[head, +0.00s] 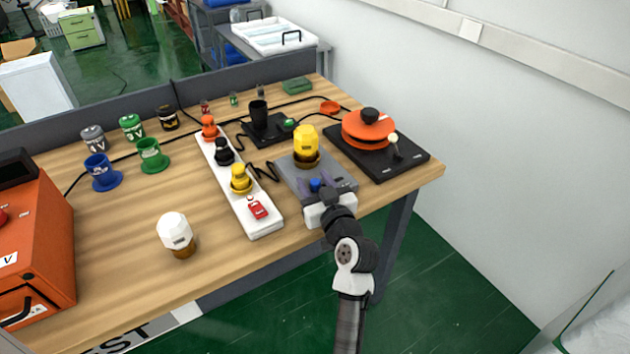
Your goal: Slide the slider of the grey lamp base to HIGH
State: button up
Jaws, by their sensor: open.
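The grey lamp base (290,166) lies near the front right of the wooden table. A yellow bulb (306,140) stands upright in a dark socket at its far end. A blue slider knob (316,185) sits on the near part of the base. My gripper (314,182) reaches over the front of the base. Its fingers are open, one on each side of the blue knob; whether they touch it I cannot tell. My white gripper body hides the front edge of the base, and the HIGH marking is not readable.
A white power strip (262,227) with plugs and a red switch lies just left of the base. A black plate (400,165) with an orange disc (368,130) stands close on the right. A white bulb (174,232) stands front left.

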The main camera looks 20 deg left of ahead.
aim_at(341, 179)
grip_shut()
jog(key=w+d+b, duration=0.4)
jog(key=w, duration=0.1)
jog(key=shift+f, duration=0.15)
jog(key=shift+w+d+b, duration=0.1)
jog(key=shift+w+b, duration=0.1)
jog(key=shift+b, duration=0.15)
jog(key=shift+d+r, duration=0.1)
jog(key=shift+r, duration=0.1)
